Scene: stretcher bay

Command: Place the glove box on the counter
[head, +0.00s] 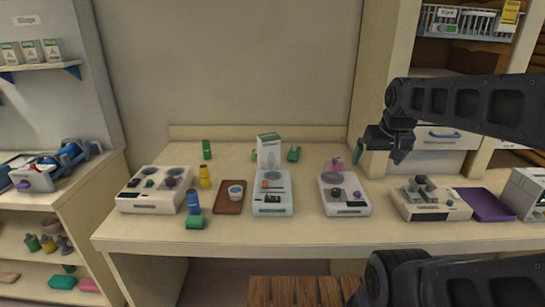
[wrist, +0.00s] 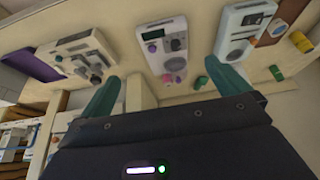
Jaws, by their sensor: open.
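A white box with green markings (head: 269,150), which looks like the glove box, stands upright at the back middle of the counter (head: 290,238). Similar small boxes (head: 32,52) stand on the wall shelf at the left, so I cannot be sure which one is meant. My gripper (head: 373,152) hangs above the back right of the counter, to the right of the white box and apart from it. In the wrist view my gripper (wrist: 165,84) has its two teal fingers spread with nothing between them. I cannot make out the white box in the wrist view.
Several white devices line the counter, including one with a blue-grey panel (head: 272,205) in front of the box. A brown tray (head: 229,208), a yellow bottle (head: 205,177) and a blue bottle (head: 193,202) stand left of it. A purple tray (head: 486,205) lies at the right.

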